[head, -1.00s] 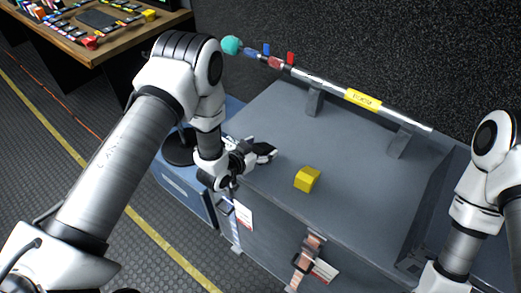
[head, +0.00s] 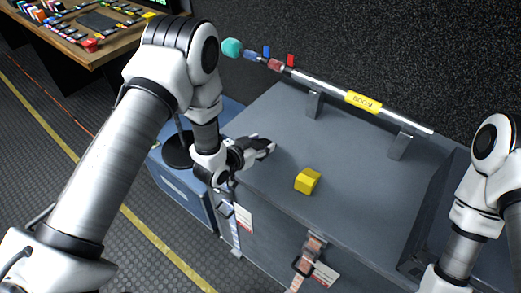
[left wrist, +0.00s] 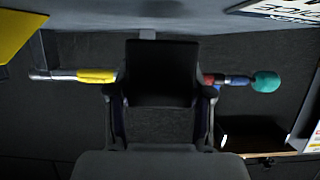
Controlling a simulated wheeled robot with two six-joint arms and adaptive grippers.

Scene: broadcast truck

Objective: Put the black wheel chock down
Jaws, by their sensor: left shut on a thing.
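My left gripper (head: 257,147) is over the left part of the grey case's top in the head view. It is shut on the black wheel chock, which shows as a dark block (left wrist: 160,75) between the fingers in the left wrist view. In the head view the chock is small and hard to tell apart from the dark fingers. I cannot tell whether it touches the case top. My right arm is at the right edge of the head view, but its gripper is out of sight.
A yellow block (head: 307,181) sits on the grey case (head: 360,200), right of my left gripper. A boom pole (head: 320,80) with a yellow label rests on two supports along the back. A blue case (head: 180,185) stands at left. The case top's middle right is clear.

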